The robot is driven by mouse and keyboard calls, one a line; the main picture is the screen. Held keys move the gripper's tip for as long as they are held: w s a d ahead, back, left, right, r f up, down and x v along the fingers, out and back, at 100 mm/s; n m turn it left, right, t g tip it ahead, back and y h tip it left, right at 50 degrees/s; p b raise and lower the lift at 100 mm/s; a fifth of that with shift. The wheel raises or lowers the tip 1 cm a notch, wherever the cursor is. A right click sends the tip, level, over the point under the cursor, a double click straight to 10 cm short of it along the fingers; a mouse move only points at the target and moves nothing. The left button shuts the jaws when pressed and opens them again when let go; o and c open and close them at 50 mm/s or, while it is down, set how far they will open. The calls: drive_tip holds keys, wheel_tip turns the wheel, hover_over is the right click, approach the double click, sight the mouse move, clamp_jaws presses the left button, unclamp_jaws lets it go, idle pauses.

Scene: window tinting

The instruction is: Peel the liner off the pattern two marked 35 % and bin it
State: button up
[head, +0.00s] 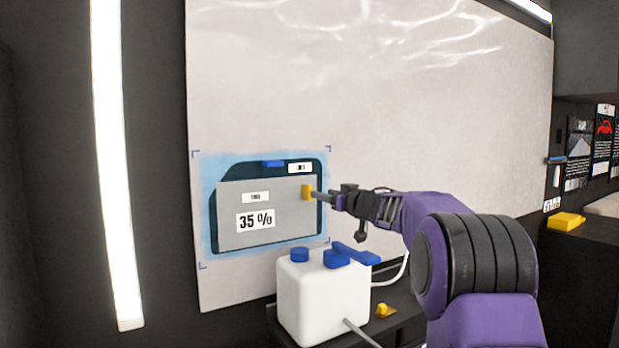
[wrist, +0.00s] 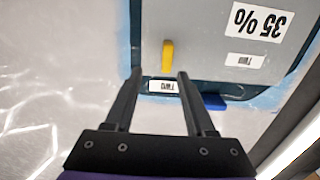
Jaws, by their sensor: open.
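The liner (head: 240,200) is a grey sheet marked 35 %, lying over the dark film pattern (head: 232,171) on the pale upright panel. It also shows in the wrist view (wrist: 200,30), upside down. A yellow tab (head: 307,192) stands at the liner's upper right edge. My gripper (head: 322,197) is at the tab from the right. In the wrist view the fingers of my gripper (wrist: 159,74) are open, with the yellow tab (wrist: 167,56) between and just beyond their tips. Nothing is held. The dark pattern carries a small white label (wrist: 164,86) and a blue tab (head: 272,163). No bin is in view.
A white jug (head: 320,300) with blue caps stands on a dark shelf below the panel, close under my arm. A small yellow piece (head: 385,311) lies beside it. A yellow block (head: 566,221) sits on a dark counter at right. The panel's upper area is clear.

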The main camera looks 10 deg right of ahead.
drive_tip(key=shift+w+a+r+p, duration=0.25)
drive_tip(key=shift+w+a, duration=0.25)
drive_tip(key=shift+w, duration=0.25)
drive_tip(key=shift+w+a+r+p, duration=0.2)
drive_tip(key=shift+w+a, duration=0.3)
drive_tip(key=shift+w, duration=0.25)
drive_tip(key=shift+w+a+r+p, duration=0.25)
drive_tip(key=shift+w+a, duration=0.25)
drive_tip(key=shift+w, duration=0.25)
drive_tip(key=shift+c, duration=0.2)
clamp_jaws()
